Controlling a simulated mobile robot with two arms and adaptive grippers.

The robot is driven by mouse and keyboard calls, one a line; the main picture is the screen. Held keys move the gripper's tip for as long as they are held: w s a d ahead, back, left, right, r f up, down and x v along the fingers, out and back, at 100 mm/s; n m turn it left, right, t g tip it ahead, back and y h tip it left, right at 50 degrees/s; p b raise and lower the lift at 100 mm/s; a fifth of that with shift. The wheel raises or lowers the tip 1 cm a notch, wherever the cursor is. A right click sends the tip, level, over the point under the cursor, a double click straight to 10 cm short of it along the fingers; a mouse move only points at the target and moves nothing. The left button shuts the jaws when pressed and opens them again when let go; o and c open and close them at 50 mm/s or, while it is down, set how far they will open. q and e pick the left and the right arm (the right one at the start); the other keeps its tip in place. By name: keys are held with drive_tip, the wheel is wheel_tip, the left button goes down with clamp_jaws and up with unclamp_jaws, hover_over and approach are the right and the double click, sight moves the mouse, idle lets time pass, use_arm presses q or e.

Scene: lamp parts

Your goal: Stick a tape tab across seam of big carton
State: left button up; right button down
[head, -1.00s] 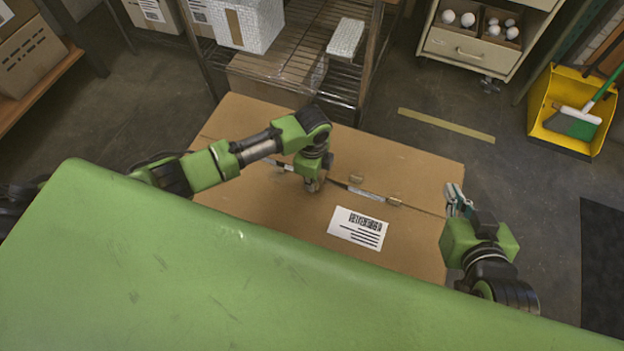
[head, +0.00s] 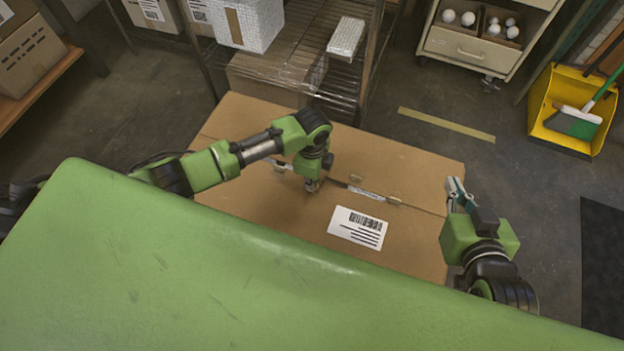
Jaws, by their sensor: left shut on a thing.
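The big carton (head: 400,165) stands on the floor in front of me, its top seam running from upper left to right. Short light strips (head: 368,193) lie along the seam, one to the right of my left gripper and one to its left. My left gripper (head: 312,186) points down at the seam near the middle of the lid. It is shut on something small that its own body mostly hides. My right gripper (head: 455,190) is at the carton's right edge, its fingers pointing away from me. Whether they are apart is hard to make out.
A white label (head: 357,228) is on the near lid flap. A wire shelf (head: 290,60) with boxes stands behind the carton. A drawer cabinet (head: 480,45) and a yellow dustpan (head: 570,110) stand at the upper right.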

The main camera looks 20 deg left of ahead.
use_arm(q)
drive_tip(key=shift+f, duration=0.25)
use_arm(e)
drive_tip(key=shift+w+a+r+t, duration=0.2)
drive_tip(key=shift+w+r+t, duration=0.2)
drive_tip(key=shift+r, duration=0.2)
idle(0.5)
use_arm(q)
drive_tip(key=o, duration=0.8)
drive_tip(key=shift+o, duration=0.2)
